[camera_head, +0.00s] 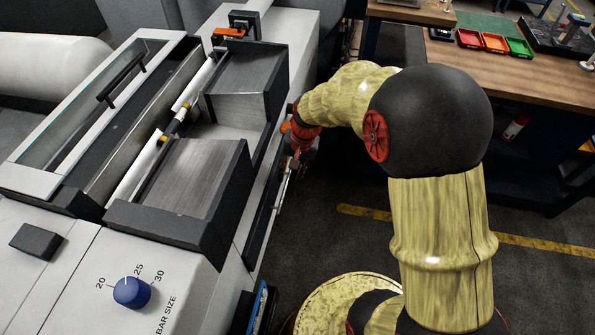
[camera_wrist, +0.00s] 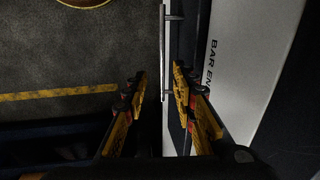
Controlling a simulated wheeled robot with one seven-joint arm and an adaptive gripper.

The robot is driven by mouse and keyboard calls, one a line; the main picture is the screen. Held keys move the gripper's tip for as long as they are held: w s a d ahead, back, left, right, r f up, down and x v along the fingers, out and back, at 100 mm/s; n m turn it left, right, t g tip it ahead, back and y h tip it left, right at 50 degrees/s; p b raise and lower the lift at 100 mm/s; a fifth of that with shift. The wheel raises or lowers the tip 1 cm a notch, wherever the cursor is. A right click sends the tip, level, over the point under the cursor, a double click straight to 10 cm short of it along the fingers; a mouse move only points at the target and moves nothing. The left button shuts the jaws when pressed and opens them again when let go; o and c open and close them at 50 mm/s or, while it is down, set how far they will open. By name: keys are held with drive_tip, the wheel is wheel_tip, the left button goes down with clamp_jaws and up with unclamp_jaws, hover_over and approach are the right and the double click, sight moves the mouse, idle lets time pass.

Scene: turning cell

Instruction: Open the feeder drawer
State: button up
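The feeder (camera_head: 180,190) is the grey machine on the left in the head view. A thin metal bar handle (camera_head: 281,188) shows on its right side, below my gripper (camera_head: 299,152). In the wrist view the handle (camera_wrist: 164,45) runs upright at the top centre, along a pale panel edge. My gripper (camera_wrist: 158,78) is open there, one yellow finger on each side of the handle's line in the picture. I see no contact between fingers and handle. Whether the fingertips reach its depth, I cannot tell. The drawer front is mostly seen edge-on and partly hidden.
A blue size knob (camera_head: 131,292) sits on the feeder's near top. A wooden workbench (camera_head: 470,65) with red, orange and green bins (camera_head: 494,42) stands at the back right. Dark floor (camera_head: 335,240) with a yellow line lies open to the right of the feeder.

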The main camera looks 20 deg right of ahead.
sight(285, 189)
drive_tip(key=f, duration=0.2)
drive_tip(key=a+f+b, duration=0.1)
drive_tip(key=f, duration=0.2)
drive_tip(key=w+f+b, duration=0.1)
drive_tip(key=f, duration=0.1)
drive_tip(key=shift+a+f, duration=0.25)
drive_tip(key=shift+a, duration=0.05)
drive_tip(key=shift+c, duration=1.1)
drive_tip(key=c, duration=0.4)
clamp_jaws()
